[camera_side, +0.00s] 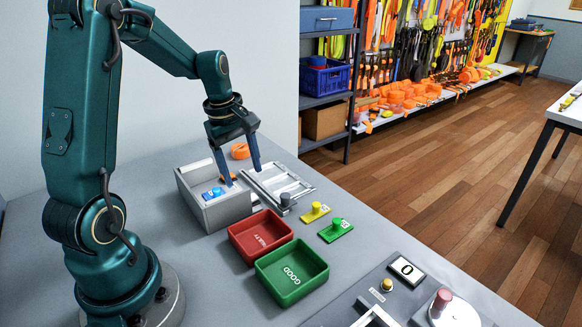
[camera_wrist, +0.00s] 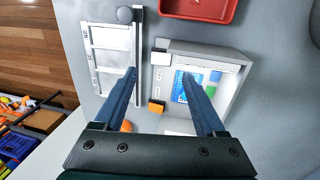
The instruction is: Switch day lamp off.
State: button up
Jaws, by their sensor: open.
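I see no lamp marked by a readable name. A grey open-topped box (camera_side: 215,212) stands on the bench below my gripper (camera_side: 243,178). In the wrist view, the box (camera_wrist: 243,75) has a pale inside, a blue printed piece (camera_wrist: 180,88), a green square (camera_wrist: 213,91) and a small orange block (camera_wrist: 156,107) near its left side. Whether that block is a switch I cannot tell. My gripper is open and empty, also in the wrist view (camera_wrist: 159,73). One finger is over the box and the other is over the white slotted frame (camera_side: 285,183) beside it.
A red tray (camera_side: 240,236) and a green tray (camera_side: 268,279) stand in front. Yellow (camera_side: 315,212) and green (camera_side: 337,230) knobbed plates lie to the right.

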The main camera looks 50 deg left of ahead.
jog(key=shift+w+f, duration=0.2)
jog(key=shift+f, duration=1.35)
jog(key=shift+w+f, duration=0.2)
jog(key=shift+f, duration=1.35)
